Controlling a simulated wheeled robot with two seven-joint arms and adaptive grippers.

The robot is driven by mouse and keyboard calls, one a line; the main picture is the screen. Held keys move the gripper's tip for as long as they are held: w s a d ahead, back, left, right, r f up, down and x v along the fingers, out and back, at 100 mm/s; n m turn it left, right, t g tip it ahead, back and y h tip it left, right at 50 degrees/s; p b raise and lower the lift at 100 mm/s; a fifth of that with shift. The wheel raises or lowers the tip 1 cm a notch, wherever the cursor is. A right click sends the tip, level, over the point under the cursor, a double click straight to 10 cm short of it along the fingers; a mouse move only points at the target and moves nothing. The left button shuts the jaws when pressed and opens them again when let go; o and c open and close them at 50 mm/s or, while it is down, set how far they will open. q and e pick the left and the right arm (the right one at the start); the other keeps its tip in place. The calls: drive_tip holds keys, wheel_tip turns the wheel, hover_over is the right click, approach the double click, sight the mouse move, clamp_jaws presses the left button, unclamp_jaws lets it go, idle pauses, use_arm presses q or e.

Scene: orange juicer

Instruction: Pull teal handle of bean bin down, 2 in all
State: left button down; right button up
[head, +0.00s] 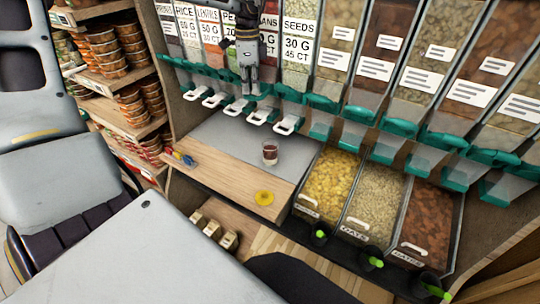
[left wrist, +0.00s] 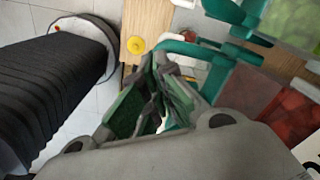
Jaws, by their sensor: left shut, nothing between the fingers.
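The bean bin (head: 270,22) hangs in the row of dispensers in the head view, its label partly covered by my gripper and reading "ANS". Teal handles with pale spouts run along the bottom of the row; a teal handle (left wrist: 190,48) also shows just beyond my fingers in the left wrist view. My left gripper (head: 248,90) is shut and empty, pointing down in front of the bins just above the handles. Its fingers (left wrist: 165,95) look close to the teal part, but I cannot tell whether they touch. My right gripper is not in view.
A small glass with dark contents (head: 270,153) stands on the grey counter (head: 225,140) below the spouts. A yellow disc (head: 264,198) lies on the wooden edge. Open bins of yellow pieces (head: 327,175) and oats (head: 375,195) are at right. Shelves of cans (head: 105,50) stand at left.

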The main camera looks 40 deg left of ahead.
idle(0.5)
use_arm(q)
drive_tip(key=shift+r, duration=0.1)
wheel_tip(320, 180, up, 7)
drive_tip(key=w+p, duration=0.1)
drive_tip(key=p, duration=0.2)
drive_tip(key=shift+p, duration=0.3)
idle(0.6)
drive_tip(key=shift+w+f, duration=0.1)
drive_tip(key=shift+f, duration=0.1)
drive_tip(key=shift+r, duration=0.1)
drive_tip(key=s+r, duration=0.4)
drive_tip(key=r, duration=0.1)
drive_tip(key=shift+d+p, duration=0.2)
drive_tip(key=shift+p, duration=0.2)
idle(0.5)
drive_tip(key=shift+f, duration=0.1)
idle(0.6)
